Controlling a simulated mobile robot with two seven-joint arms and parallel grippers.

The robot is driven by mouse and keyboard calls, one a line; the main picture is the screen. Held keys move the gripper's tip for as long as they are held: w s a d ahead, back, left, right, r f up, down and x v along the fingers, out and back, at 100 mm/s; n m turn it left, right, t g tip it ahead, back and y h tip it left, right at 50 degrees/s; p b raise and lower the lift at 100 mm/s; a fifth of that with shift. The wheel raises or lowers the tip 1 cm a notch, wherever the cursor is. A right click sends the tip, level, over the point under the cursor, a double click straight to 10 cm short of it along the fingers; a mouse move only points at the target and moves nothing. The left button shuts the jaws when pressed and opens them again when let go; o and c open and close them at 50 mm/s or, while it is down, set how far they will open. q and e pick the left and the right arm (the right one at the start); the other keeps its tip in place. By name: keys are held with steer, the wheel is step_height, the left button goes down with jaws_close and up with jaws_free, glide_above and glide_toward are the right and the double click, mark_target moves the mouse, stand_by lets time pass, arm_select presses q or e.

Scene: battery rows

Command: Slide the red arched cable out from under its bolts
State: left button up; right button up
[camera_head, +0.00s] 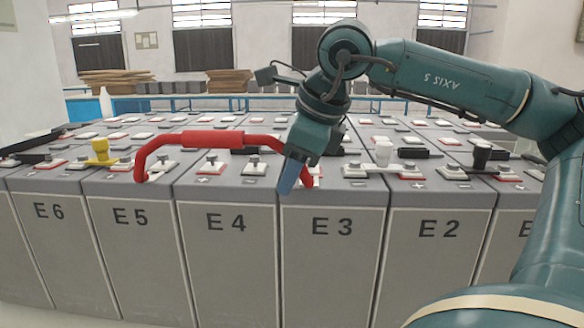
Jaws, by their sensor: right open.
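The red arched cable (213,139) spans the tops of the front batteries from E5 to E3. Its left end bends down onto the E5 top, near a bolt. Its right end comes down on the E3 top, partly hidden behind my right gripper (287,186). My right gripper points down at the front edge of E3, beside the cable's right end. It is open; whether it touches the cable cannot be told. A bolt (253,160) stands on E4. The bolt at the cable's right end is mostly hidden. My left gripper is not in view.
Grey batteries stand in rows with many terminals on top. A white bottle (106,104) and wooden boards (118,80) are behind.

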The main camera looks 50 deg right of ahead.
steer(key=v, duration=1.3)
steer(key=shift+p, duration=0.4)
